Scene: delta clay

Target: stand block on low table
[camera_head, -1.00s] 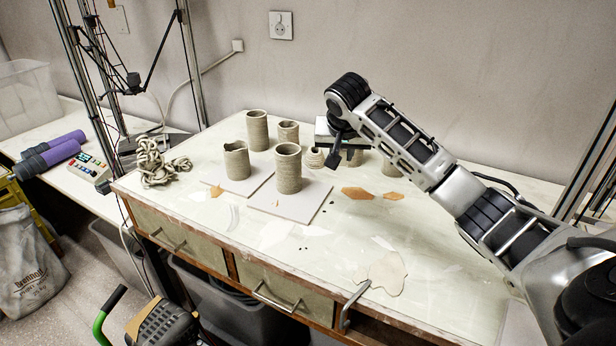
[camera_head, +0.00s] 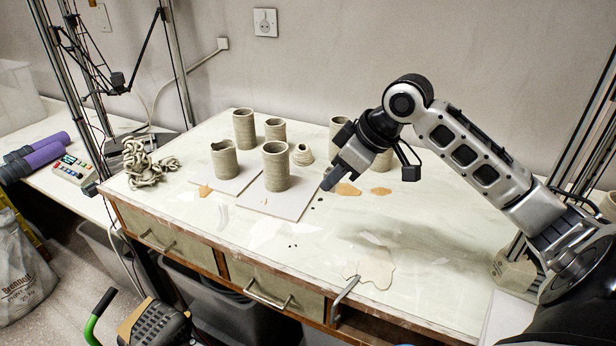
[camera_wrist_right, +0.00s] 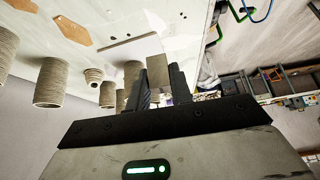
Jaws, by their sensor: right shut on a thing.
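In the right wrist view the right gripper (camera_wrist_right: 160,88) is shut on a small grey-tan block (camera_wrist_right: 157,70), which sticks out past the fingertips. In the head view the gripper mostly hides the block. A lower white table (camera_head: 85,178) stands at the left; I cannot tell whether it is the one named low. My left gripper is not in view.
Several clay cylinders stand on the worktable, two on white boards (camera_head: 285,200). Orange clay scraps (camera_head: 347,189) lie near the gripper. The worktable's front middle is mostly clear.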

